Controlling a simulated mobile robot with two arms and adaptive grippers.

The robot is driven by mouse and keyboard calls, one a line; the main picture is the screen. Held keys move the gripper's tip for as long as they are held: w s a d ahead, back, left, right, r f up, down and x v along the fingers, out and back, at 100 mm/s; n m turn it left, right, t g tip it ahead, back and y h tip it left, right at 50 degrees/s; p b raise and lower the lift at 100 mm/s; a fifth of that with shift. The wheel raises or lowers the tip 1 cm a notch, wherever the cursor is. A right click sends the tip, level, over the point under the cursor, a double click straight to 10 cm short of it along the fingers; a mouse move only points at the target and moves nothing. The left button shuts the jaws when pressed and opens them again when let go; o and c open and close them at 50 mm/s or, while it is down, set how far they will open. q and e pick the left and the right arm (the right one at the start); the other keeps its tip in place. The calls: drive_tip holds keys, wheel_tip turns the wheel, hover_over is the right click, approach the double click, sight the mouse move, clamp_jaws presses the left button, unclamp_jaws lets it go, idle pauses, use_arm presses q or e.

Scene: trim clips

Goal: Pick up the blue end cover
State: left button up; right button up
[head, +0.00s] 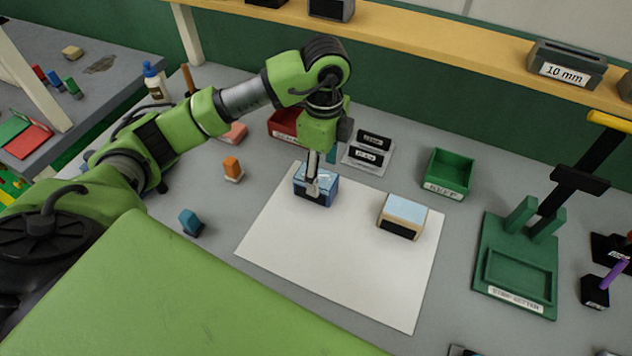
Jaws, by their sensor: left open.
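A blue block with a dark front panel (328,193) sits on the white sheet near its far left edge; I take it as the blue end cover. My left gripper (313,185) points straight down over it, open, with its fingertips at the block's top. The fingers hide part of the block, and I cannot tell whether they touch it. A smaller blue piece (191,222) stands on the grey table to the left, off the sheet. My right gripper is not in view.
A beige block with a pale blue top (404,211) sits right on the white sheet (330,270). A green bin (449,170), a red bin (284,122) and a green stand (516,262) surround it. An orange piece (232,168) lies left. The sheet's front is clear.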

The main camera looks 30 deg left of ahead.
sight(321, 177)
use_arm(q)
wheel_tip(321, 177, down, 4)
drive_tip(key=shift+s+a+f+p, duration=0.1)
drive_tip(key=shift+s+p, duration=0.05)
drive_tip(key=shift+p, duration=0.85)
drive_tip(key=shift+f, duration=0.6)
drive_tip(key=c, duration=1.3)
